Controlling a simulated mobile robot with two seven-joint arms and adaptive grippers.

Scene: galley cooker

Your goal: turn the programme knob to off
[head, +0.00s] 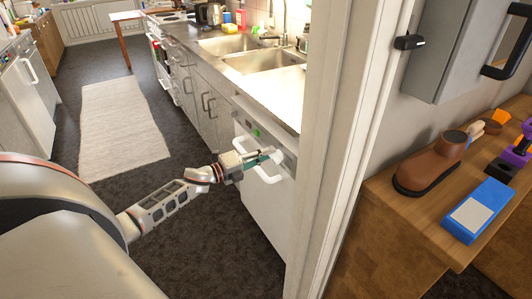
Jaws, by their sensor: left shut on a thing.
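The white appliance (262,208) under the sink counter has a control panel along its top edge, with a small green light (257,132). My left gripper (270,158) reaches from the left to the right part of this panel, just above the white door handle (268,177). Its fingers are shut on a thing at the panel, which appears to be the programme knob. The knob is hidden by the fingers, so its pointer and setting cannot be read. My right gripper is not in view.
A white door frame (345,130) stands close to the right of the appliance. The sink counter (262,92) is above it. A wooden bench (378,205) with a brown shoe (433,163) and a blue box (477,211) is at right. Dark floor lies open left, with a pale rug (122,127).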

